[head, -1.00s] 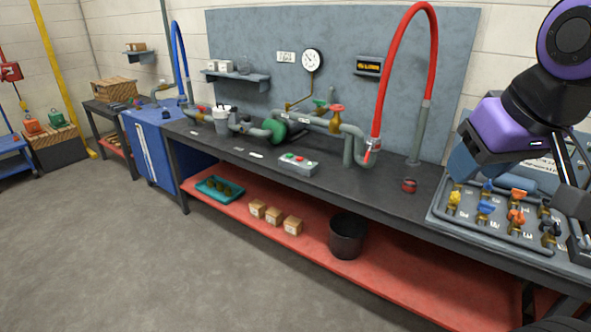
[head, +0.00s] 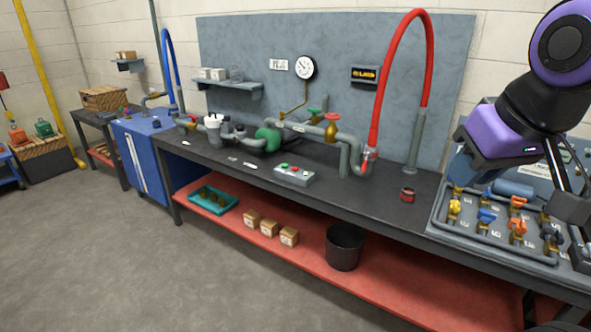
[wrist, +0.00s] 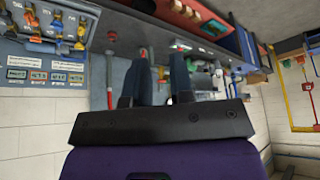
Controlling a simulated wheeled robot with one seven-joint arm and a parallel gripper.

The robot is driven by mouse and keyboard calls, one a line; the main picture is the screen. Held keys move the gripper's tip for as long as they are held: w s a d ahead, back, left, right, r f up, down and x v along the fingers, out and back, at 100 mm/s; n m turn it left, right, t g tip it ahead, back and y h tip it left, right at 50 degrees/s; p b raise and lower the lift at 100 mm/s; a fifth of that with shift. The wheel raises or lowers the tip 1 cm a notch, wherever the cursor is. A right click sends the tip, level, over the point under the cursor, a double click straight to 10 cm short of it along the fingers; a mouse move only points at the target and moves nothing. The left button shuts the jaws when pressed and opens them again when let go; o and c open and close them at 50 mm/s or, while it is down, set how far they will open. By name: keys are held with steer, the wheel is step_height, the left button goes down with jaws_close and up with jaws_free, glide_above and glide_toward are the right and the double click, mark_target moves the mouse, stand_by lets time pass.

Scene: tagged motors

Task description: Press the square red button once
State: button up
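A grey control box (head: 294,176) sits on the dark workbench (head: 345,190), left of the middle pipes. Its sloped top carries a green button (head: 284,166) and a red button (head: 295,170), with another small button to their right. They are too small for me to tell their shapes. My gripper (head: 462,172) hangs at the right, above the valve panel, far to the right of the box. In the wrist view its two fingers (wrist: 160,75) stand apart with nothing between them. The fingertips are partly hidden in the head view.
A valve panel (head: 495,228) with several coloured handles lies under my arm. A red hose (head: 378,95) arches over pipes between the box and my arm. A red-and-dark round piece (head: 407,194) stands on the bench. The floor (head: 110,250) in front is clear.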

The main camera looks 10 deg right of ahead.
jaws_close()
stand_by(1.4)
